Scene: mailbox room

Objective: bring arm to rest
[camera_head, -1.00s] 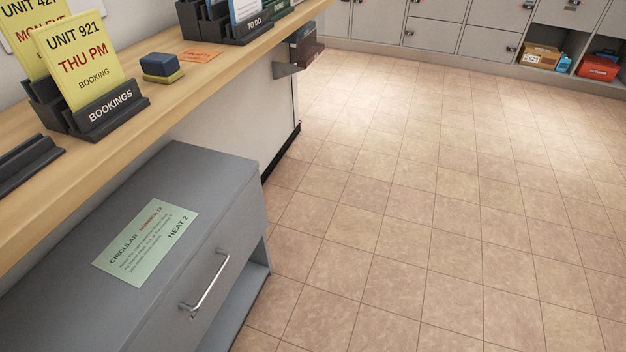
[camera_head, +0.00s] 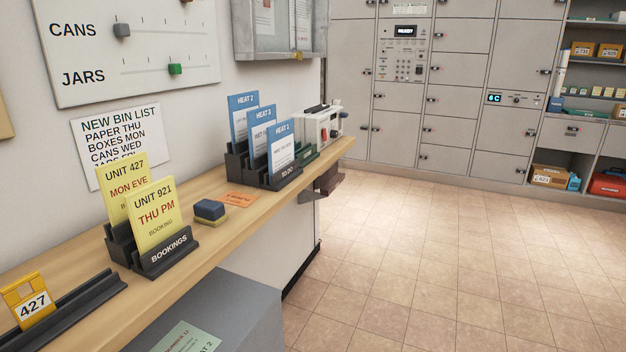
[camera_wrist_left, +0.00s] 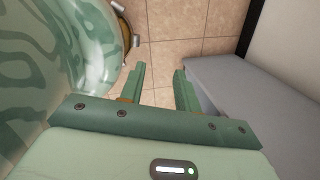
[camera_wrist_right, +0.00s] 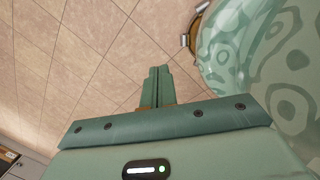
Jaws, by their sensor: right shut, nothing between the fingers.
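My left gripper (camera_wrist_left: 160,88) shows in the left wrist view. Its two green fingers stand apart with only floor seen between them, so it is open and empty. It hangs beside my round patterned base, close to the grey cabinet (camera_wrist_left: 230,80). My right gripper (camera_wrist_right: 158,72) shows in the right wrist view. Its fingers are together with nothing between them, above the tiled floor (camera_wrist_right: 75,60) on the other side of my base. Neither arm shows in the head view.
A wooden counter (camera_head: 225,228) runs along the left wall with a bookings holder (camera_head: 170,252), a to-do holder (camera_head: 285,180) and a blue-and-yellow block (camera_head: 210,211). The grey cabinet with a green card (camera_head: 188,338) stands below. Lockers (camera_head: 455,110) line the back. The floor at right is clear.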

